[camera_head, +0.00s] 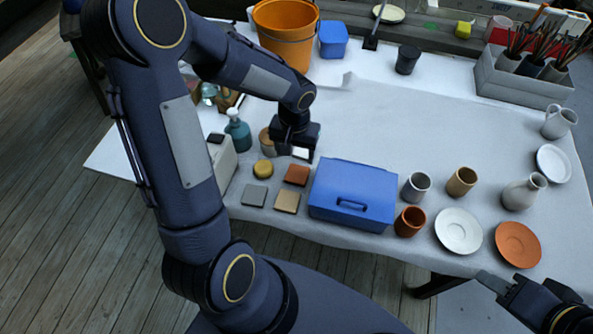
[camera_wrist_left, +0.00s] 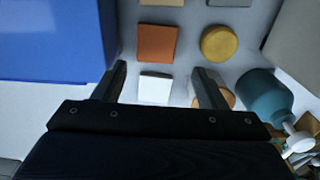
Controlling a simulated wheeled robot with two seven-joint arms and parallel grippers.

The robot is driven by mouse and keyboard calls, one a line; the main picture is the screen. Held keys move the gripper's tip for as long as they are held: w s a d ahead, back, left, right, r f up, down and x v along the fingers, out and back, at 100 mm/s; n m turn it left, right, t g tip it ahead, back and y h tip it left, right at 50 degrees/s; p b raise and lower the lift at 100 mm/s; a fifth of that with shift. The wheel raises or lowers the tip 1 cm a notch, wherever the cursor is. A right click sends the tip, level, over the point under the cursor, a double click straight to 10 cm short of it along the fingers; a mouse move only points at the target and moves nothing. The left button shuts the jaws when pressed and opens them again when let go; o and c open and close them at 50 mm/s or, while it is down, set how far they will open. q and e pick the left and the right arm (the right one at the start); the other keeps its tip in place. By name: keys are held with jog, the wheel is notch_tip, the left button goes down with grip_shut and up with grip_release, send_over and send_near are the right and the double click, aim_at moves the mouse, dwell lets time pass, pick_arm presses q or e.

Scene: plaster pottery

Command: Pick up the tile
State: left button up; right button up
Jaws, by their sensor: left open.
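Several square tiles lie on the white-covered table. A white tile (camera_head: 301,153) shows just below my left gripper (camera_head: 297,146). In the left wrist view the white tile (camera_wrist_left: 155,88) lies between the two open fingers of the left gripper (camera_wrist_left: 160,72), with space on both sides. A terracotta tile (camera_head: 297,175) lies in front of it and also shows in the wrist view (camera_wrist_left: 157,43). A tan tile (camera_head: 287,201) and a grey tile (camera_head: 254,195) lie nearer the table's front edge. My right gripper (camera_head: 494,285) is at the bottom right, apart from the tiles; its jaw opening is unclear.
A blue box (camera_head: 352,190) stands right of the tiles. A yellow round piece (camera_head: 263,169) and a teal bottle (camera_head: 238,131) are on the left. Cups (camera_head: 416,186) and plates (camera_head: 459,231) stand at the right. The table's middle (camera_head: 430,120) is clear.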

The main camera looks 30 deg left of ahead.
aim_at(298, 172)
pick_arm(q)
jog(key=f, duration=0.8)
jog(key=shift+w+d+f+p, duration=0.25)
jog(key=shift+d+f+p, duration=0.05)
jog(key=shift+p, duration=0.1)
jog(key=c, duration=0.8)
